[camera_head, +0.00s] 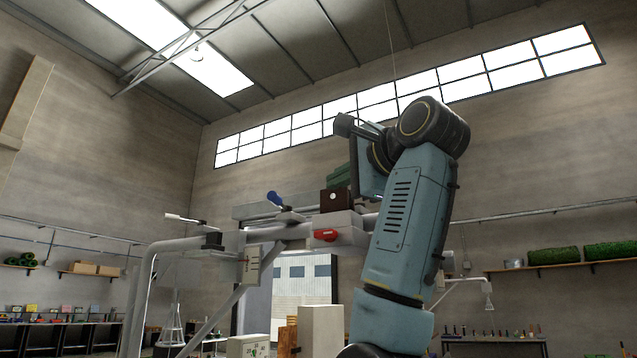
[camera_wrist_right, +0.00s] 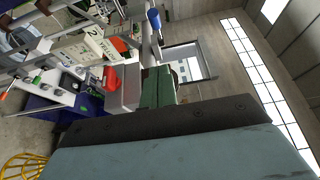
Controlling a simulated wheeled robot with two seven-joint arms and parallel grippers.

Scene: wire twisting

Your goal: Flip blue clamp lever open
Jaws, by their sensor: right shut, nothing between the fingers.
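The blue clamp lever (camera_head: 275,198) tilts up from the top of a grey metal machine (camera_head: 250,238), left of the middle in the head view. Its blue grip (camera_wrist_right: 153,17) also shows near the top of the right wrist view. My right gripper (camera_head: 350,127) is at the end of the teal arm, above and to the right of the lever and apart from it. It is shut and empty; its fingertips are hard to make out. In the right wrist view a teal and dark part of my own arm fills the bottom. My left gripper is not in view.
A red knob (camera_head: 325,235) and a dark brown block (camera_head: 335,200) sit on the machine right of the lever. Shelves line the walls. The air above the blue lever is clear.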

